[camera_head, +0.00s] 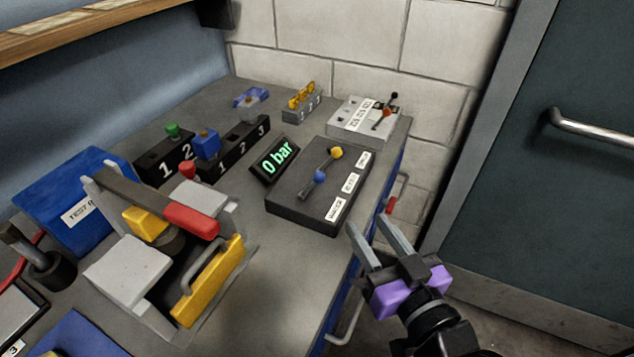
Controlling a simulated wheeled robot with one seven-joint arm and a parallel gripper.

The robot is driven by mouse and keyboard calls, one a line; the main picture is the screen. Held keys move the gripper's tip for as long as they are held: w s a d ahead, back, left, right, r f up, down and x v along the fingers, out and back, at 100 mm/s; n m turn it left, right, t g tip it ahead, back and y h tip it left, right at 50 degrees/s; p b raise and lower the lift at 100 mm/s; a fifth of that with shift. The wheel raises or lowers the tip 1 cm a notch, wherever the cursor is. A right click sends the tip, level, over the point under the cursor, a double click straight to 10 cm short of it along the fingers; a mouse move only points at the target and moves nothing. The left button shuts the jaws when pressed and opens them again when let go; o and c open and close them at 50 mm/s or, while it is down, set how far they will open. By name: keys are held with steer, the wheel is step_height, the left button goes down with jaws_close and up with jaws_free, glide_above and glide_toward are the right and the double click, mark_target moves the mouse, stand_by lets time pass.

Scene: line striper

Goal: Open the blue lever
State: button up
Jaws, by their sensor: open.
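The blue lever is a rod with a blue knob (319,177) on top of a black box (283,213) with several white labels. A second lever with a yellow knob (336,153) stands just behind it on the same box. My gripper (366,223) has two grey fingers spread apart with nothing between them. It is right of and in front of the black box, near the bench's right edge, and does not appear to touch the box or the blue lever. The blue knob is in plain sight.
A display reading "0 bar" (275,160) stands left of the box. A grey box with small levers (355,121) is behind it. A clamp device with a red-ended handle (190,219) and yellow parts stands at front left. A door (560,190) is at right.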

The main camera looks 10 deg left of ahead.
mark_target(318, 176)
steer(key=w+a+r+y, duration=0.1)
steer(key=a, duration=0.1)
steer(key=w+a+r+n+y+b, duration=0.1)
steer(key=a+r, duration=0.1)
steer(key=w+a+r+b, duration=0.1)
steer(key=a, duration=0.1)
steer(key=shift+w+a+r+n+g+y, duration=0.2)
steer(key=shift+w+a+n+g+y, duration=0.1)
steer(key=shift+a+y, duration=0.1)
steer(key=x, duration=0.7)
steer(key=shift+w+a, duration=0.1)
steer(key=shift+w, duration=0.1)
steer(key=shift+c, duration=0.2)
jaws_close()
stand_by(0.5)
